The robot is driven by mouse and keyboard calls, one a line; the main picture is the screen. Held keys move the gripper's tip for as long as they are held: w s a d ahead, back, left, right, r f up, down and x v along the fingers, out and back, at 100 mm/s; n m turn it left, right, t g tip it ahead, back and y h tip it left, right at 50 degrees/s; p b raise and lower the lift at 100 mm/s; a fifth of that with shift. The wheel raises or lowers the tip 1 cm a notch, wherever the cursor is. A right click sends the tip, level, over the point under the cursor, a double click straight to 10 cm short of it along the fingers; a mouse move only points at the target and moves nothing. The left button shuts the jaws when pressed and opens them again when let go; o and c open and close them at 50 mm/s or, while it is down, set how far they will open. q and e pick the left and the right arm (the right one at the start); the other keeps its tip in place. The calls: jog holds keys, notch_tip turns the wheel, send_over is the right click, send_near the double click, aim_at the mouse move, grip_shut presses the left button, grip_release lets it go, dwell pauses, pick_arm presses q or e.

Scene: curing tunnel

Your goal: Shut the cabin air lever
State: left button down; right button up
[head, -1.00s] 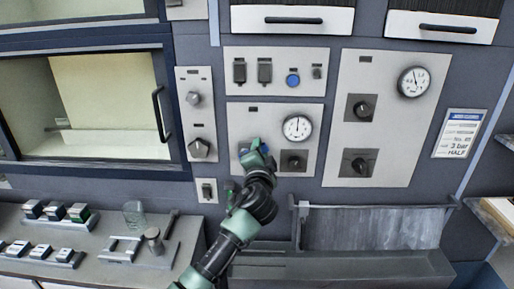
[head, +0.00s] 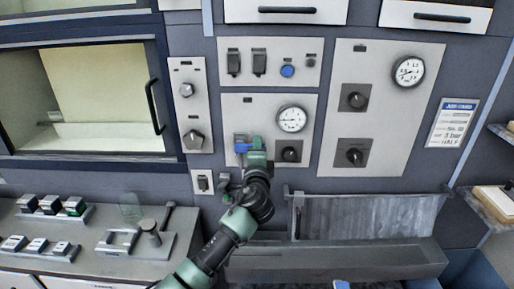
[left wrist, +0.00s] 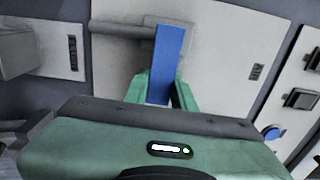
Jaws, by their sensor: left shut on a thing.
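A blue lever (head: 241,140) sits on the lower middle panel (head: 230,103), left of a round gauge (head: 291,119). In the left wrist view the blue lever (left wrist: 166,62) stands lengthwise in the picture beside a grey bar. My left gripper (left wrist: 162,92) is shut on its near end, with a green finger on each side. In the head view my left gripper (head: 252,155) covers part of the lever and its mount. The panel's label is too small to read. My right gripper is not in view.
Right of the lever is a black knob (head: 289,151). Switches and a blue button (head: 287,71) sit above. A grey trough (head: 330,262) juts out below right. A glass (head: 131,206) stands on the left counter.

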pick_arm(q)
jog(key=shift+f, duration=0.1)
jog(key=c, duration=1.2)
grip_release()
jog(key=shift+d, duration=0.1)
jog(key=shift+o, duration=0.2)
jog(key=s+b, duration=0.1)
jog(key=s, duration=0.6)
jog(key=shift+s+b, duration=0.4)
